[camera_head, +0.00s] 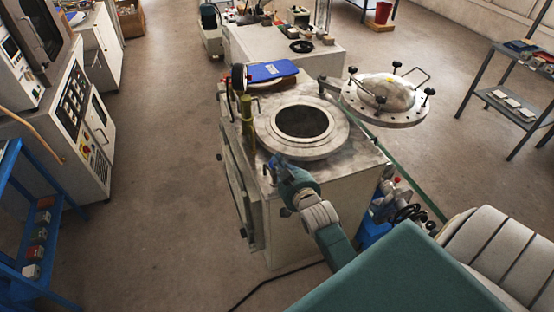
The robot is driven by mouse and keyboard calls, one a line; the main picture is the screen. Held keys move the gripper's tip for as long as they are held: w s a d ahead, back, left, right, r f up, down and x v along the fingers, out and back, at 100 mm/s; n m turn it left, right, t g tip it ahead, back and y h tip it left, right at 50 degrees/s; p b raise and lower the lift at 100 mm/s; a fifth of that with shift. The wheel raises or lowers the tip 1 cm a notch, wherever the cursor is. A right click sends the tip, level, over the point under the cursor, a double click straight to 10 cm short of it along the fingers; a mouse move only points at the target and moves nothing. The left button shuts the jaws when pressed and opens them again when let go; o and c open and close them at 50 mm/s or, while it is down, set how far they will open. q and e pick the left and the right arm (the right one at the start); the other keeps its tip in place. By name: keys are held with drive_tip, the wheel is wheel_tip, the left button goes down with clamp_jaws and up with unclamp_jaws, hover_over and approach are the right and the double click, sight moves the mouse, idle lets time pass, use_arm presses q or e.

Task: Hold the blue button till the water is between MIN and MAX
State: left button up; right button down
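A pale metal machine (300,215) stands in the middle, with a round open vessel (262,125) on its top. Its opening is dark, and I cannot make out the water or any MIN and MAX marks. The round metal lid (386,92) is swung out to the right. My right gripper (273,162) is at the vessel's near side, low over the machine's top front edge. It is small and partly hidden by my own wrist, so its fingers cannot be read. I cannot make out the blue button. My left gripper is not in view.
A blue flat object (267,72) lies behind the vessel, beside a green valve (247,110) and a gauge (238,76). A control cabinet (75,110) and blue rack (12,160) stand left. A metal shelf (487,92) stands right. The floor at left is clear.

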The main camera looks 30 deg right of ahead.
drive_tip(key=v, duration=0.7)
drive_tip(key=shift+b, duration=0.4)
drive_tip(key=shift+r+b, duration=0.8)
drive_tip(key=shift+r, duration=0.05)
